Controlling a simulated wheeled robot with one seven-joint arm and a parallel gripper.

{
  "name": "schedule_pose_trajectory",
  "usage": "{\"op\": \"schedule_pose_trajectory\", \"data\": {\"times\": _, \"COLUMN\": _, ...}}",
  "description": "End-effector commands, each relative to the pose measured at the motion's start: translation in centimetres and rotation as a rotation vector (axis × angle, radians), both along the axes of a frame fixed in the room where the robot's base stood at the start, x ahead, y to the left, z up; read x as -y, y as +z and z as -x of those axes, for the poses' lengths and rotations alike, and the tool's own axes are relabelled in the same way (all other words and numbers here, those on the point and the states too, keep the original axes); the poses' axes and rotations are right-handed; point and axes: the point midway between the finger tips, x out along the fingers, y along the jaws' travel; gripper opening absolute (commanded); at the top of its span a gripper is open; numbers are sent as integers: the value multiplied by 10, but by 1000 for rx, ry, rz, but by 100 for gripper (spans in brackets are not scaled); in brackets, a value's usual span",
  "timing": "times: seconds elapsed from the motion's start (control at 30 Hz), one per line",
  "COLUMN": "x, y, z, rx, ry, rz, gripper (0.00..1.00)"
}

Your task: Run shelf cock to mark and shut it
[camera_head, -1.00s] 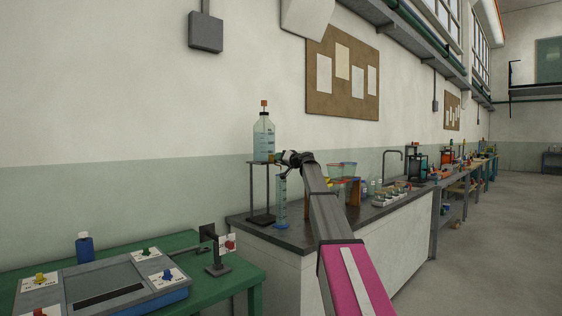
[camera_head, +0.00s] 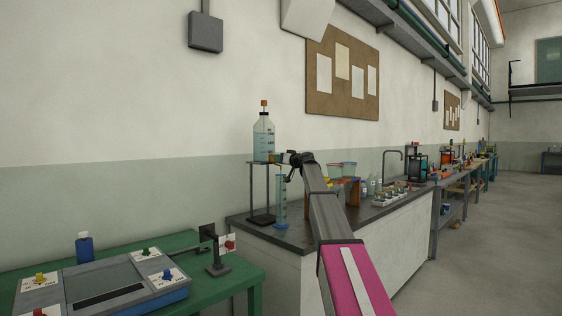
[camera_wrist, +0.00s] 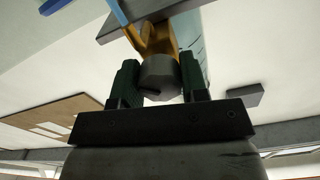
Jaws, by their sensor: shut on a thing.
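A clear bottle (camera_head: 264,141) with pale blue liquid and an orange cap stands on a raised shelf stand (camera_head: 251,190). At its foot is the brass cock (camera_wrist: 156,38) with a grey round end (camera_wrist: 160,77). My gripper (camera_wrist: 159,80) is shut on the cock, its green pads on either side of the grey end; it also shows beside the bottle's base in the head view (camera_head: 285,158). A tall blue-tinted measuring cylinder (camera_head: 281,203) stands upright on the dark bench below the cock. Its liquid level and mark are too small to read.
A green table (camera_head: 235,277) with a grey and blue panel (camera_head: 115,283) stands at front left. A notice board (camera_head: 342,73) hangs behind.

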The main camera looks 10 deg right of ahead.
Motion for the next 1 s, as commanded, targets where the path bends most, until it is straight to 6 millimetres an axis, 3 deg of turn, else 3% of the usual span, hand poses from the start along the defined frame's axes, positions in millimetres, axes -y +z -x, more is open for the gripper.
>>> {"op": "schedule_pose_trajectory", "data": {"times": 0.17, "x": 0, "y": 0, "z": 0, "rx": -1, "ry": 0, "rz": 1, "gripper": 17}}
{"op": "schedule_pose_trajectory", "data": {"times": 0.2, "x": 0, "y": 0, "z": 0, "rx": -1, "ry": 0, "rz": 1, "gripper": 53}}
{"op": "schedule_pose_trajectory", "data": {"times": 0.23, "x": 0, "y": 0, "z": 0, "rx": -1, "ry": 0, "rz": 0, "gripper": 63}}
{"op": "schedule_pose_trajectory", "data": {"times": 0.27, "x": 0, "y": 0, "z": 0, "rx": -1, "ry": 0, "rz": 0, "gripper": 65}}
{"op": "schedule_pose_trajectory", "data": {"times": 0.67, "x": 3, "y": 0, "z": 5, "rx": -1, "ry": 0, "rz": -1, "gripper": 65}}
{"op": "schedule_pose_trajectory", "data": {"times": 1.0, "x": 31, "y": -1, "z": 45, "rx": -1, "ry": -1, "rz": -1, "gripper": 65}}
